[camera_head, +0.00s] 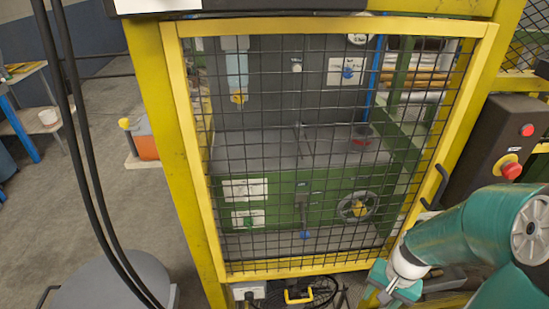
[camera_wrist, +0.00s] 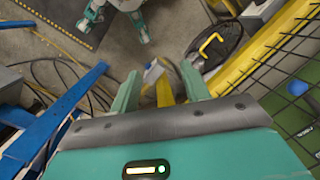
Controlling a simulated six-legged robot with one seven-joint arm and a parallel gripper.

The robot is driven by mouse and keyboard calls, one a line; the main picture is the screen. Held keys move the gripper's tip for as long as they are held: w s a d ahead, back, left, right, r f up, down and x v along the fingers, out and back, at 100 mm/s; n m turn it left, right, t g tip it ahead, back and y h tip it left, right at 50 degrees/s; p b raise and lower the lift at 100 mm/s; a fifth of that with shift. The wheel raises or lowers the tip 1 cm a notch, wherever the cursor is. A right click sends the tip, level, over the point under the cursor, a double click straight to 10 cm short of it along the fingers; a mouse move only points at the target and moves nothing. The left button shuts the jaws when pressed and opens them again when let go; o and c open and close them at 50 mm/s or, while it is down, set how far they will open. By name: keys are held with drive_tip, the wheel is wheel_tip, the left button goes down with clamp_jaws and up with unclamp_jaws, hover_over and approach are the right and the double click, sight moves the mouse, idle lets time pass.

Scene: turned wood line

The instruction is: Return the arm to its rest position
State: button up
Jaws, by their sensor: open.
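My arm, in teal sleeving, reaches in from the right of the head view. My gripper (camera_head: 392,284) hangs low, just right of the lower right corner of the yellow-framed mesh guard (camera_head: 345,270). In the wrist view my gripper (camera_wrist: 160,82) points down, with its two teal fingers spread apart. A yellow post and a pale tag show between and beyond the fingers; nothing appears gripped. The mesh guard (camera_wrist: 290,52) also runs along the right of the wrist view. Its door stands in front of a green machine (camera_head: 285,190) and looks closed.
A dark control box (camera_head: 493,150) with red buttons stands right of the guard, above my arm. Black hoses (camera_head: 85,150) hang at the left. A round grey drum top (camera_head: 108,280) stands lower left. Cables (camera_wrist: 62,75) and a blue frame (camera_wrist: 55,120) lie left of the gripper.

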drive_tip(key=a+r+n+t, duration=0.2)
drive_tip(key=a+r, duration=0.2)
drive_tip(key=r, duration=0.4)
drive_tip(key=s+a+r+n+t+h, duration=0.1)
drive_tip(key=a+r, duration=0.3)
drive_tip(key=r, duration=0.4)
drive_tip(key=a+r+n+t, duration=0.3)
drive_tip(key=a+r+n, duration=0.1)
drive_tip(key=r, duration=0.4)
drive_tip(key=shift+s+a+h, duration=0.2)
drive_tip(key=shift+a+h, duration=0.05)
drive_tip(key=shift+h, duration=0.05)
